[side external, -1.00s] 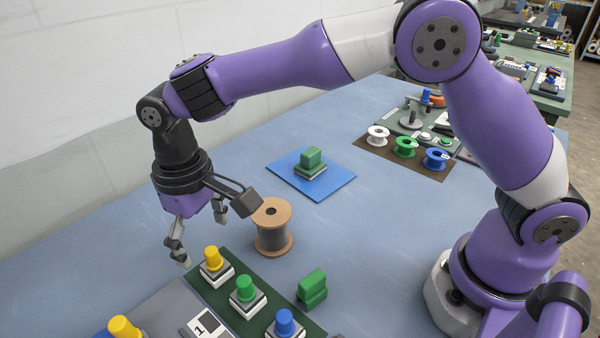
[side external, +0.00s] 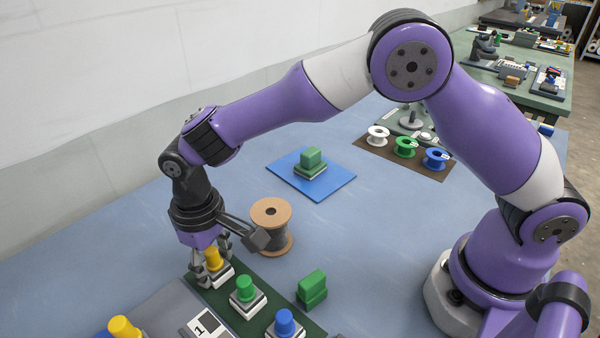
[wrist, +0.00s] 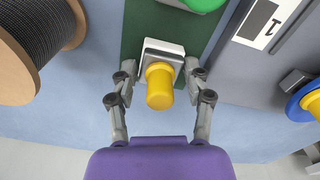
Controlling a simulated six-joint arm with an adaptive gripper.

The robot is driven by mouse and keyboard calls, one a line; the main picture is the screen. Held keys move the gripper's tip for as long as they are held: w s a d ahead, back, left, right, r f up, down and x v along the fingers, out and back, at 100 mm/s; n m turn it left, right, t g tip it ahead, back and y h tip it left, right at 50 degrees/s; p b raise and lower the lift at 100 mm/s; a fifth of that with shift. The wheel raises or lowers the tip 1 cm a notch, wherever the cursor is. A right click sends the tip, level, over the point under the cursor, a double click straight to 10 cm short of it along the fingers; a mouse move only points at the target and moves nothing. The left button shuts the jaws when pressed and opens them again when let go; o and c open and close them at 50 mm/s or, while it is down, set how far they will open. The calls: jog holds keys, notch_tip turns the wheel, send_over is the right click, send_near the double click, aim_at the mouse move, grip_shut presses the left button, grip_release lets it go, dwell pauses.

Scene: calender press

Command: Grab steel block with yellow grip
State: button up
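The steel block (side external: 222,280) with the yellow grip (side external: 213,260) stands upright at the far end of the dark green strip (side external: 262,307). In the wrist view the yellow grip (wrist: 160,87) and the pale block (wrist: 161,50) under it lie between my fingers. My gripper (side external: 211,268) points down around the yellow grip. In the wrist view my gripper (wrist: 160,88) is open, with one finger on each side and a visible gap to the grip on both sides.
A green-gripped block (side external: 246,293) and a blue-gripped block (side external: 285,326) stand on the same strip. A spool (side external: 271,213) stands close behind my gripper. A green piece (side external: 313,289) lies by the strip's right edge. The grey machine (side external: 165,315) is at front left.

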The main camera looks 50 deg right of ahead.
aim_at(210, 250)
jog(key=shift+f, duration=0.1)
dwell(0.3)
jog(key=shift+r, duration=0.3)
notch_tip(210, 250, up, 3)
jog(key=shift+f, duration=0.1)
jog(key=shift+s+a+r, duration=0.4)
jog(key=shift+s+r, duration=0.35)
jog(key=shift+r, duration=0.05)
jog(key=s+a+r, duration=0.1)
jog(key=s+r, duration=0.1)
jog(key=s, duration=0.1)
jog(key=s+a+r, duration=0.2)
jog(key=s, duration=0.1)
jog(key=s+a+r, duration=0.1)
jog(key=s+r, duration=0.1)
jog(key=s, duration=0.1)
jog(key=shift+a, duration=0.15)
grip_shut()
jog(key=o, duration=1.1)
grip_release()
